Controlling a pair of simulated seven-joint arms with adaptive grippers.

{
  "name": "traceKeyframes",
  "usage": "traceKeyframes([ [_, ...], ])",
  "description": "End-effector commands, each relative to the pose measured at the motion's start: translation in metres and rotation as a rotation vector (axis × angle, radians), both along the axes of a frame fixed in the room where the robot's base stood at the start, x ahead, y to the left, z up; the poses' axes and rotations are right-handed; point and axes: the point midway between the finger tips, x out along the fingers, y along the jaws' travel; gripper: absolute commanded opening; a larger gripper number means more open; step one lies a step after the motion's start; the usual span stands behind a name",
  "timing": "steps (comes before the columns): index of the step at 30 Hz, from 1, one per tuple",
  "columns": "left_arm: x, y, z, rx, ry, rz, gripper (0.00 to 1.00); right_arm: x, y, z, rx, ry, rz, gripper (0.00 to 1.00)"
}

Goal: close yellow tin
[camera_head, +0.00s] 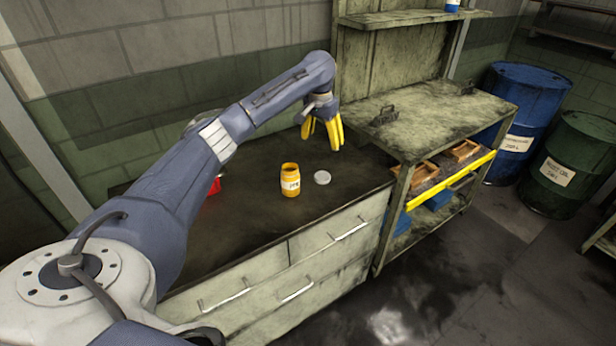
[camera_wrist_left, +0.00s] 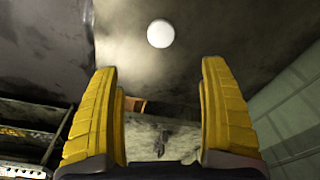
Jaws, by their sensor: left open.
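A small yellow tin (camera_head: 290,181) with a pale label stands upright on the dark counter; its top is uncovered. A round grey-white lid (camera_head: 322,177) lies flat on the counter just right of the tin. My left gripper (camera_head: 322,146) has yellow fingers and hangs, pointing down, above the counter behind the lid and tin. Its fingers are apart and empty, also in the left wrist view (camera_wrist_left: 160,110). A pale disc (camera_wrist_left: 158,33) at the top of that view looks like the lid, beyond the fingertips. The tin is not visible there. My right gripper is not in view.
The dark counter (camera_head: 240,230) is mostly clear, with a red object (camera_head: 215,186) partly hidden by my arm. A taller worn workbench (camera_head: 430,120) stands to the right. Blue (camera_head: 530,95) and green (camera_head: 575,150) barrels stand farther right. A wall is behind.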

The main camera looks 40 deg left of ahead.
Motion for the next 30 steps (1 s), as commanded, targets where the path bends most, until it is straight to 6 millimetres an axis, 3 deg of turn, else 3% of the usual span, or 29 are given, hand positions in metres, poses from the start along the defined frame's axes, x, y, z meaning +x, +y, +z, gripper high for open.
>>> traceKeyframes([
  [16, 0.000, 0.003, 0.001, 0.001, -0.004, -0.006, 0.79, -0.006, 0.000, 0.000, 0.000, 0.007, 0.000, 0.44],
  [30, 0.009, 0.002, -0.077, 0.001, -0.001, -0.005, 0.79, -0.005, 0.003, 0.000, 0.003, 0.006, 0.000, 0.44],
])
